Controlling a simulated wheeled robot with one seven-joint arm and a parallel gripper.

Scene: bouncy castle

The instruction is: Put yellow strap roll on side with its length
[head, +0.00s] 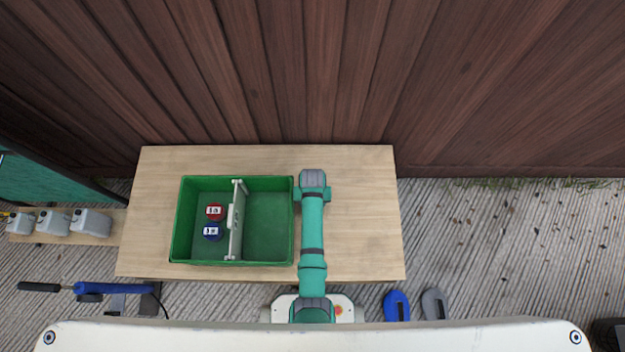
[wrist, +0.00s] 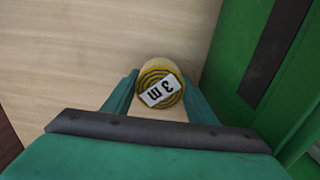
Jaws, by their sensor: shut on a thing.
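The yellow strap roll (wrist: 160,84) shows in the wrist view with a white label reading "3 m", upside down there. My gripper (wrist: 161,92) is shut on it, one finger on each side. The roll is over the bare table top, beside the green crate's outer wall; I cannot tell whether it touches the table. In the head view my arm hides the roll and the fingers. The green crate (head: 281,262) has a divider (head: 236,222). Its left compartment holds a red roll (head: 215,212) and a blue roll (head: 212,232), both with white labels too small to read surely. The right compartment is empty.
The wooden table (head: 360,220) is clear to the right of my arm. A wooden fence (head: 300,70) stands behind it. Grey canisters (head: 90,222) stand on a bench at the left. A blue-and-black tool (head: 90,288) lies at the lower left.

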